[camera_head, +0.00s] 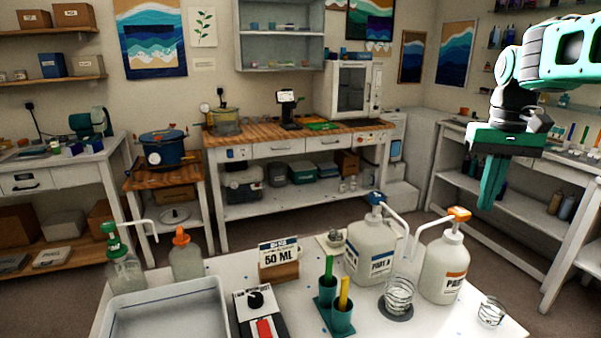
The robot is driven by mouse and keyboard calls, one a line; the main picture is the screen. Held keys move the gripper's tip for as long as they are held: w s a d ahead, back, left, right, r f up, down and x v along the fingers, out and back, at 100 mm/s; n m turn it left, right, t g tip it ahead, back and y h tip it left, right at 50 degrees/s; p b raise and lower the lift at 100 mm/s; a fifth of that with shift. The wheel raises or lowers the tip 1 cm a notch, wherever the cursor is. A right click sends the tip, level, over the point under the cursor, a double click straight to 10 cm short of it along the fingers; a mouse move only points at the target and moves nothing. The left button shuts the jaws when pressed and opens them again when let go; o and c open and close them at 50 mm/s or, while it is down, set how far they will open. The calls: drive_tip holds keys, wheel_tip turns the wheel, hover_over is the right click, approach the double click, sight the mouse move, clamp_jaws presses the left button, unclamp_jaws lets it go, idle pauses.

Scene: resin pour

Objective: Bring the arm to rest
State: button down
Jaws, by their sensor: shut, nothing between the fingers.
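My gripper (488,205) hangs at the upper right, at the end of my green, black and grey arm (518,90). Its green fingers point down and are together, with nothing between them. In the picture it is above and to the right of the white bottle with the orange pump (444,268), and apart from it. The shelving at the right shows behind it.
A wood-topped bench (290,136) stands behind. Floor shows between them.

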drive_tip(key=s+f+m, duration=0.1)
drive_tip(key=s+f, duration=0.6)
drive_tip(key=s, duration=0.5)
drive_tip(key=s+f+m, duration=0.2)
drive_tip(key=s+f, duration=0.6)
drive_tip(key=s, duration=0.4)
drive_tip(key=shift+s+a+f, duration=0.15)
drive_tip(key=shift+s+a, duration=0.05)
drive_tip(key=shift+s, duration=0.05)
drive_tip(key=shift+w+f, duration=0.25)
drive_tip(key=shift+w, duration=0.4)
